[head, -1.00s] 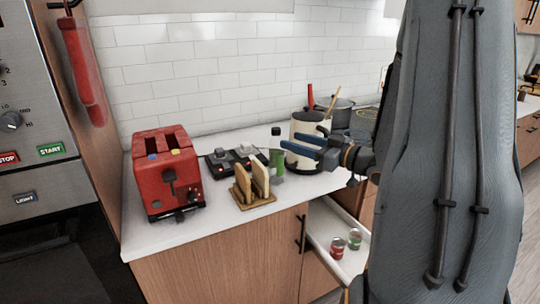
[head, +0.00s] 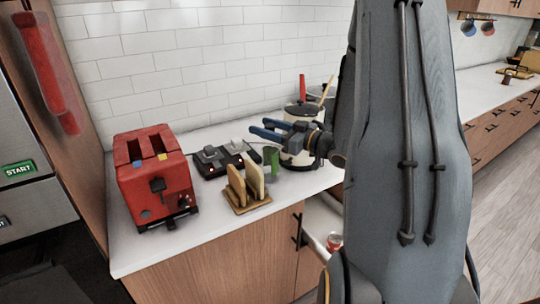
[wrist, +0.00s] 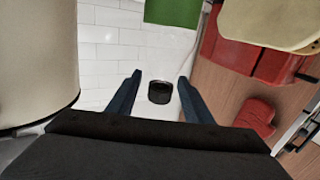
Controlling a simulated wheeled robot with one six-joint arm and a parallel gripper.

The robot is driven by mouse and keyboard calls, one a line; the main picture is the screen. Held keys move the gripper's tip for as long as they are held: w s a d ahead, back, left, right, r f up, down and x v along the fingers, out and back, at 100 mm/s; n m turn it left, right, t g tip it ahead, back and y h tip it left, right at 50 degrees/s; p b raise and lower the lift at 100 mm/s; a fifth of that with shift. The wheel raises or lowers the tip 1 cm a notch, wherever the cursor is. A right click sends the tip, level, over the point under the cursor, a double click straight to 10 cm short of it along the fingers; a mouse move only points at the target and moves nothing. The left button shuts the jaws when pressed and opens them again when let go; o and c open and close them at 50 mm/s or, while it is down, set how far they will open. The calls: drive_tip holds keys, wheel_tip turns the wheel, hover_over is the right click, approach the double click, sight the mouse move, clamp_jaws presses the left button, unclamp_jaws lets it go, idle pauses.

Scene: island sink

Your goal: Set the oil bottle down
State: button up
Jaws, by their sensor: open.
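The oil bottle, seen by its green part (head: 272,162), stands upright on the white counter (head: 185,222), beside the cream pot. My gripper (head: 260,127) is at the height of the bottle's upper part, its blue fingers spread and pointing left. In the wrist view a black cap (wrist: 159,92) shows between the two open fingers (wrist: 160,76), with a gap on each side. The bottle's green part (wrist: 172,12) is at the top edge there. In the head view the fingers hide the cap.
A red toaster (head: 157,180), a wooden rack with bread slices (head: 246,187) and a dark appliance (head: 222,158) stand left of the bottle. The cream pot (head: 300,145) is close behind my gripper. An open drawer with a can (head: 334,241) lies below.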

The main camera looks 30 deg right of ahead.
drive_tip(key=shift+p+x, duration=0.3)
drive_tip(key=shift+x, duration=0.8)
clamp_jaws()
